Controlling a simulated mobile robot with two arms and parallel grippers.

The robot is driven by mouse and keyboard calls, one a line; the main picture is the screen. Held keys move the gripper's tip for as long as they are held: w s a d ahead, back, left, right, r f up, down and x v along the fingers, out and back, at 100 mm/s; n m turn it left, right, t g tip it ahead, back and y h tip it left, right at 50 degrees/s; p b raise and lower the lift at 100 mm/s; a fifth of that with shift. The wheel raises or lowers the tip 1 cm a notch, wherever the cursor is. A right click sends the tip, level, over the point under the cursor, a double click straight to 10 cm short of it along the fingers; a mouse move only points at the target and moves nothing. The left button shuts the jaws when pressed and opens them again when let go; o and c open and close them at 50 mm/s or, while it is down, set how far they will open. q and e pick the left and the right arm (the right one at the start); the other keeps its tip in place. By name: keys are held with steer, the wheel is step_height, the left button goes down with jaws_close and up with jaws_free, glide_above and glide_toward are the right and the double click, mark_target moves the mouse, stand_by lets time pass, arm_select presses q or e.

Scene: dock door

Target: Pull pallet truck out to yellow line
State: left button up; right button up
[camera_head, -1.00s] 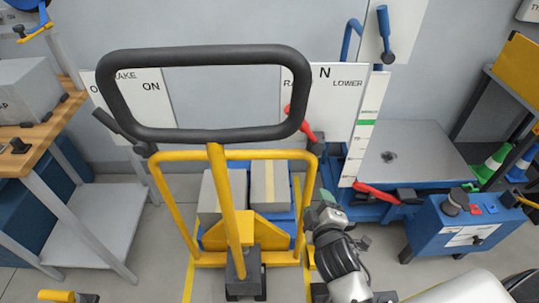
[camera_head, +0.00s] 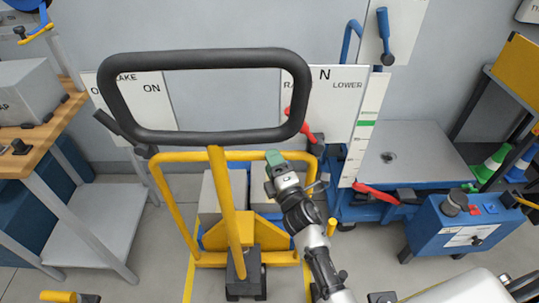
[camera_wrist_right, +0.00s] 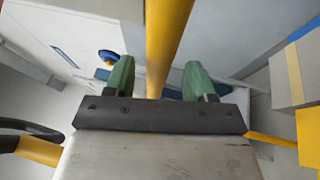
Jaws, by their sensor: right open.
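The pallet truck has a black loop handle (camera_head: 205,136) on a yellow tiller (camera_head: 222,190) and a yellow tube frame (camera_head: 170,200). It stands upright, with grey boxes (camera_head: 209,192) behind it. My right gripper (camera_head: 272,158) is open, at the top rail of the yellow frame, right of the tiller and below the loop. In the right wrist view a yellow bar (camera_wrist_right: 165,45) shows between the green fingertips; I cannot tell whether they touch it. Yellow floor lines (camera_head: 188,280) run beside the truck. My left gripper is not in view.
A wooden-topped bench (camera_head: 50,140) stands at the left. White signs and a grey wall (camera_head: 225,100) close off the back.

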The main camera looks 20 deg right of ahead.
steer(key=shift+x, duration=1.25)
jaws_close()
